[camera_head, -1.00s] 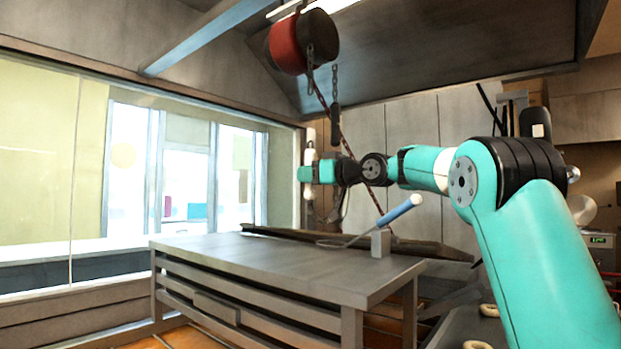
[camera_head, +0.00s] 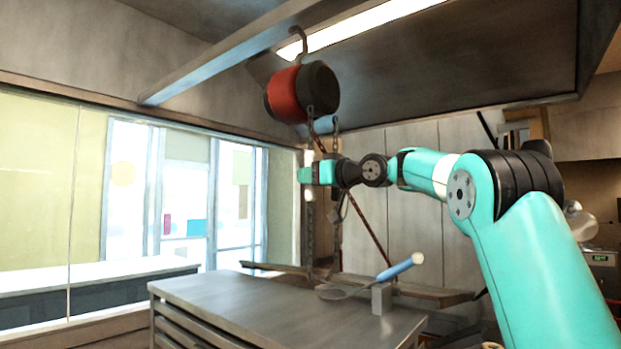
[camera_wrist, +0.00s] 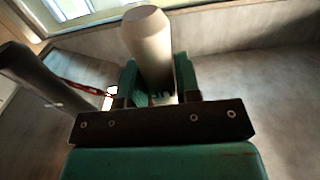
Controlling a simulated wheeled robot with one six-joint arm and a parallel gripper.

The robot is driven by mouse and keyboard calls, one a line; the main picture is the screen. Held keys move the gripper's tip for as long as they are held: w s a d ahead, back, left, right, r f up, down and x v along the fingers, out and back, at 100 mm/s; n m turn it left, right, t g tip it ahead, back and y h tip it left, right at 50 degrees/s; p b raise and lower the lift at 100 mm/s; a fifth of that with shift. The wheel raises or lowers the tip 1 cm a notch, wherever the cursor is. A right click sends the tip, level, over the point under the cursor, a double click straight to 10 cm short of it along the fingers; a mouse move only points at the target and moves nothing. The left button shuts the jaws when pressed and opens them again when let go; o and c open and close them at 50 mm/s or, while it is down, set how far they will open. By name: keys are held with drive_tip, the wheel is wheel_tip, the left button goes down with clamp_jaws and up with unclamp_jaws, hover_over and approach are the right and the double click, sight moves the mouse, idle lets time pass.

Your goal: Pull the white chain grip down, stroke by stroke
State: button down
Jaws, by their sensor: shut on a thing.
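The white chain grip (camera_wrist: 150,45) is a pale cylinder standing between the two green jaws in the wrist view. My gripper (camera_wrist: 160,88) is shut on it. In the head view, my gripper (camera_head: 305,175) is below the red and black hoist (camera_head: 300,92). Chains (camera_head: 336,128) hang from the hoist behind and beside my wrist.
A grey metal table (camera_head: 270,305) stands below, with a blue-handled tool (camera_head: 398,267) resting on a small block. A ceiling beam (camera_head: 225,55) carries the hoist by a hook. A dark cylinder (camera_wrist: 45,85) is close left of my gripper in the wrist view. Windows line the left.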

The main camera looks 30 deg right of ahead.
wheel_tip(320, 180, down, 18)
drive_tip(key=b, duration=1.5)
drive_tip(key=shift+r+b, duration=0.25)
drive_tip(key=shift+b, duration=0.15)
drive_tip(key=shift+r, duration=0.1)
wheel_tip(320, 180, up, 18)
drive_tip(key=p, duration=1.5)
drive_tip(key=shift+f, duration=0.3)
